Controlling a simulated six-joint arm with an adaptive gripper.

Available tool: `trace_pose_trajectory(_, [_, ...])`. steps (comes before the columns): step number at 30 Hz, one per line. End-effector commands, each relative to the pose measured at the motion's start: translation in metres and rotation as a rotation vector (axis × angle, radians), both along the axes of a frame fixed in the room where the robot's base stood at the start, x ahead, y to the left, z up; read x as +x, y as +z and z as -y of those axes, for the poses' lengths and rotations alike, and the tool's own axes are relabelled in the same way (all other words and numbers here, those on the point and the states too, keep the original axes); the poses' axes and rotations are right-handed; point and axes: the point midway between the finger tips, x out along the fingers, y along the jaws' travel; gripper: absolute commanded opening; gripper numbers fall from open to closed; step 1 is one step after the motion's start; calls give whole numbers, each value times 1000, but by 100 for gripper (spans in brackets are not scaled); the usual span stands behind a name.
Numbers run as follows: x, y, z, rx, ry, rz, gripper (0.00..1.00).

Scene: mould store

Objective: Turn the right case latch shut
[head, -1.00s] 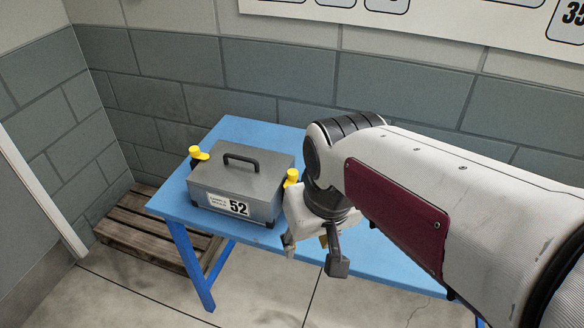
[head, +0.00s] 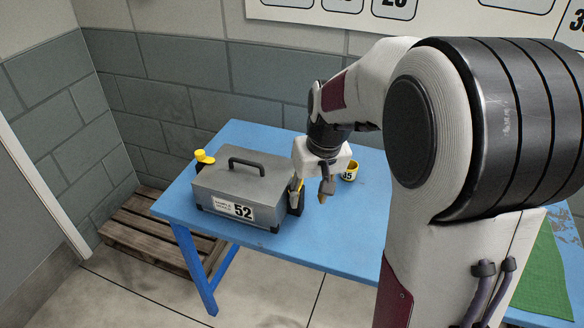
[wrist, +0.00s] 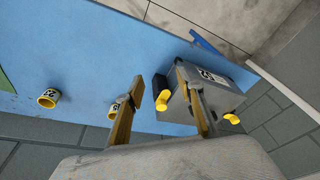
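The grey case (head: 232,183), with a dark handle and a label reading 52, stands on the blue table. The right latch shows in the wrist view (wrist: 163,100) as a yellow knob beside a dark part on the case's side. In the head view a finger largely hides it. The left latch (head: 204,158) has a yellow knob and also shows in the wrist view (wrist: 232,118). My gripper (head: 311,195) points down at the case's right side, fingers wide apart. In the wrist view the right latch appears between the fingers (wrist: 159,84); I cannot tell whether they touch it.
The blue table (head: 330,245) has free room in front of and right of the case. A yellow numbered cup (head: 349,172) stands just behind my gripper; another yellow cup (wrist: 48,98) shows in the wrist view. A green mat (head: 543,285) lies at the right. The block wall is behind.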

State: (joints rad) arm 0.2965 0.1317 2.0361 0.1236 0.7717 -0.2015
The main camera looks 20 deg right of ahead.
Motion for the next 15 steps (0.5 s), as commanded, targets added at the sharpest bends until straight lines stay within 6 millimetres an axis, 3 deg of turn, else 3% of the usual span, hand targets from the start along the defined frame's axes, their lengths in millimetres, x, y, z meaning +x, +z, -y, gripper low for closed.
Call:
trace_pose_trajectory(10, [65,-18,31,-12,46,61,38])
trace_pose_trajectory(15, [99,0,40,-48,105,146,38])
